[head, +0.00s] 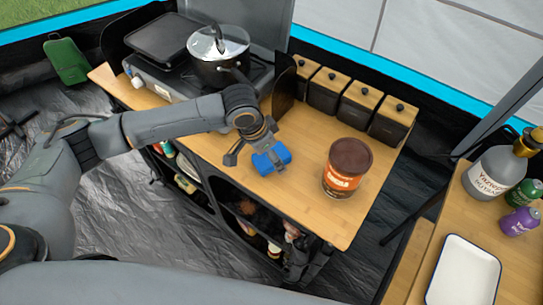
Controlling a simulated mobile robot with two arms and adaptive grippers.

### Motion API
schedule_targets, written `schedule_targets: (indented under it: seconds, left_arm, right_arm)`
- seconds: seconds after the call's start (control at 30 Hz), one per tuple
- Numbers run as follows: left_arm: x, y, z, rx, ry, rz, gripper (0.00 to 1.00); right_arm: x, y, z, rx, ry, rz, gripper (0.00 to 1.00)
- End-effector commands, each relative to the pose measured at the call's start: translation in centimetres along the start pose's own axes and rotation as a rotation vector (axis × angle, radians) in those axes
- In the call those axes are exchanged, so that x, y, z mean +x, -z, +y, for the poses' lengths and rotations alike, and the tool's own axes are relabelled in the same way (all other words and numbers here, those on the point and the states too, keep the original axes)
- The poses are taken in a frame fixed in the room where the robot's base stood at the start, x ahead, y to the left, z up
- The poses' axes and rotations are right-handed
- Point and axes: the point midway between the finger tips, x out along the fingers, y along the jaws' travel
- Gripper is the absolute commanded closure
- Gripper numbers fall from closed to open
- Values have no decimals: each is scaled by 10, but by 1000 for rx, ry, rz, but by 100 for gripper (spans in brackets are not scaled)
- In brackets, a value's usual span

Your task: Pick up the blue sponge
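The blue sponge (262,164) is on the wooden counter, in front of the stove's right side. My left gripper (256,160) reaches over it from the left with its fingers spread. One finger is left of the sponge, apart from it; the other crosses in front of the sponge and hides part of it. I cannot tell whether that finger touches it. My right gripper (307,258) appears low, by the counter's front edge and the shelves; its fingers are too dark and small to read.
Several black canisters with wooden lids (359,103) line the back. A lidded pot (220,55) is on the stove (165,83). A side table at right holds a white tray (463,275) and bottles (494,172).

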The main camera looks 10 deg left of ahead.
Motion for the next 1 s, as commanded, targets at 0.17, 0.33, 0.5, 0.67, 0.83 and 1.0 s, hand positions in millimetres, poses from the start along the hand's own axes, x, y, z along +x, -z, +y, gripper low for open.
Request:
schedule_targets:
  seconds: [0.17, 0.33, 0.5, 0.67, 0.83, 1.0]
  left_arm:
    - [0, 0, 0, 0, 0, 1, 15]
    - [0, 0, 0, 0, 0, 0, 40]
    - [0, 0, 0, 0, 0, 0, 56]
    - [0, 0, 0, 0, 0, 0, 59]
    - [0, 0, 0, 0, 0, 1, 59]
    - [-2, 1, 0, 2, 2, 3, 59]
  right_arm:
    - [0, 0, 0, 0, 0, 0, 20]
    - [0, 0, 0, -1, 0, 0, 20]
    - [0, 0, 0, -1, 0, 0, 20]
    - [0, 0, 0, -1, 0, 0, 20]
    - [2, 0, 0, 0, 0, 0, 20]
    - [12, -1, 0, -1, -1, 0, 20]
